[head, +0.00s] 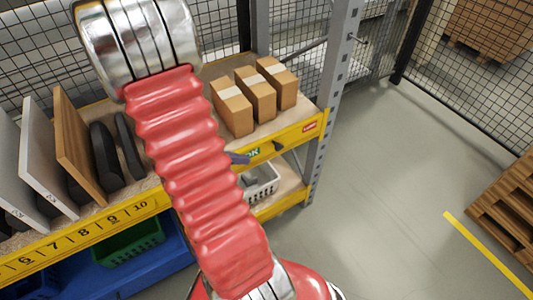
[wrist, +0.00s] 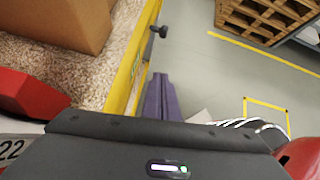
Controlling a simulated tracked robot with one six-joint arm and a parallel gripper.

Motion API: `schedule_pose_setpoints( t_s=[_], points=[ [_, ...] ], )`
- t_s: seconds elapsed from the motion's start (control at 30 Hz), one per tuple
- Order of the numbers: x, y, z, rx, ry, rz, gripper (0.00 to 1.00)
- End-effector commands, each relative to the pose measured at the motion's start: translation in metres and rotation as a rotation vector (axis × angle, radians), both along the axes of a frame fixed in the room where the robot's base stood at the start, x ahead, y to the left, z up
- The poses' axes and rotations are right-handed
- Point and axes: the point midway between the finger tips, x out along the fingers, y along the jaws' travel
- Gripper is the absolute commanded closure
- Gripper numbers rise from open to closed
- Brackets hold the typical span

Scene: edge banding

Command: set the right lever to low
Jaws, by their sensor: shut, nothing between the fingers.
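The right lever (head: 278,147) is a small dark handle on the front of the yellow shelf rail, just right of a green "OK" label (head: 250,153). In the wrist view the lever (wrist: 158,31) sticks out from the rail, beyond my fingertips. My gripper (head: 238,158) shows as purple fingers (wrist: 160,80), shut and empty, in front of the rail. It is left of the lever in the head view and apart from it. No low mark can be read near the lever. My red-sleeved arm hides part of the rail to the left.
Several cardboard boxes (head: 255,93) stand on the shelf above the rail (head: 308,127). Upright boards (head: 78,145) stand at the left. A white basket (head: 260,182) sits on the lower shelf. A grey post (head: 335,90) rises at the shelf's right end.

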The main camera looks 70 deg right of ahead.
Motion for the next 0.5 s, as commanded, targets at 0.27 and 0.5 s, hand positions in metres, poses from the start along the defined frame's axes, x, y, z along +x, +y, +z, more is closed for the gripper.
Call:
schedule_pose_setpoints(
  t_s=[0.27, 0.5],
  points=[
    [-0.0013, -0.0014, -0.0018, 0.004, 0.008, 0.006, 1.00],
    [-0.0037, -0.0042, -0.0051, 0.003, 0.009, 0.004, 1.00]
  ],
)
